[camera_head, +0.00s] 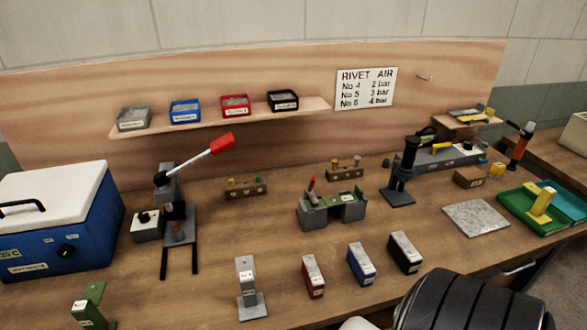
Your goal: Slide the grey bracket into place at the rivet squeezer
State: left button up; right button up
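A grey bracket (246,284) stands near the front of the bench, a tall plate with a small white label rising from a flat foot. The rivet squeezer (172,196), a dark grey lever press with a red-tipped handle, stands behind it and to the left. Two dark rails reach forward from the squeezer's base, with a small brownish piece standing on that base. The bracket is clear of the squeezer, to the right of the rails. Neither gripper shows, so their state is hidden.
A green bracket (92,307) stands at the front left, and a blue cooler (62,222) further back. Red (313,276), blue (361,264) and black (404,252) boxes stand right of the grey bracket. A grey fixture (345,211) is behind them. Bare wood lies between bracket and rails.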

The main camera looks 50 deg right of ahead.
aim_at(251, 306)
jog(key=z, duration=1.05)
jog(key=k+z, duration=0.3)
jog(key=z, duration=0.25)
jog(key=k+l, duration=0.05)
